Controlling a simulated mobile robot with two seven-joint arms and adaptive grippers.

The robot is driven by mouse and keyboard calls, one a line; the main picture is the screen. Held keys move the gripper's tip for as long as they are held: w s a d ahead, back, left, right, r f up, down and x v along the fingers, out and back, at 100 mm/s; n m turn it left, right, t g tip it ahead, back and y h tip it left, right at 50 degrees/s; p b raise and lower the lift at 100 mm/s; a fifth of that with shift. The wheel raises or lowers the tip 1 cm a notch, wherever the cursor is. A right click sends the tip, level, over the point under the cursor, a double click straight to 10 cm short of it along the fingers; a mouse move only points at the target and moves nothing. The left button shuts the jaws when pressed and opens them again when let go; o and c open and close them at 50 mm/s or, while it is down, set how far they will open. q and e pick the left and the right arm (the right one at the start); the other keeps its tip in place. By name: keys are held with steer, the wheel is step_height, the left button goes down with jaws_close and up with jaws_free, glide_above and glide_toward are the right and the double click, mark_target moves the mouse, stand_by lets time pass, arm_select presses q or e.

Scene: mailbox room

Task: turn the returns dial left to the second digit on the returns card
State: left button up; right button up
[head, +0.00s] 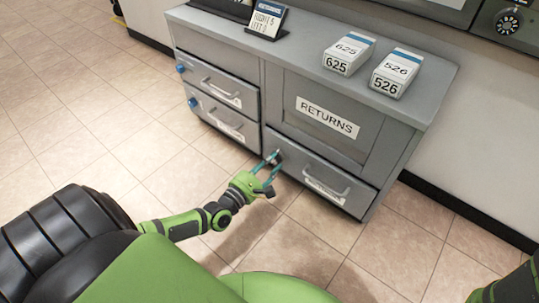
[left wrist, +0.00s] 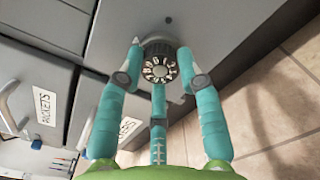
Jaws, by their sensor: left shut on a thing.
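The returns dial, a dark round knob with white digits (left wrist: 158,72), is on the cabinet front beside the bottom drawer's handle. My left gripper (head: 270,163) is at it, its teal fingers closed around the dial's rim; the fingers also show in the left wrist view (left wrist: 160,78). Which digit is at the mark cannot be read. The returns card (head: 266,20) stands tilted on the cabinet top; its small lines seem to name a right and a left turn, with the digits too small to be sure of. My right gripper is out of view.
The grey cabinet (head: 385,180) has a RETURNS panel (head: 327,118) and two drawers with blue knobs at left. Boxes marked 625 (head: 349,54) and 526 (head: 397,72) sit on top. Another dial (head: 508,22) is on the wall unit at upper right. The tiled floor in front is clear.

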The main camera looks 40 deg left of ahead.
arm_select(q)
steer(key=shift+w+a, duration=0.1)
stand_by(0.4)
steer(key=o, duration=1.1)
steer(key=shift+o, duration=0.2)
steer(key=shift+s, duration=0.5)
steer(key=s, duration=1.1)
steer(key=shift+a, duration=0.4)
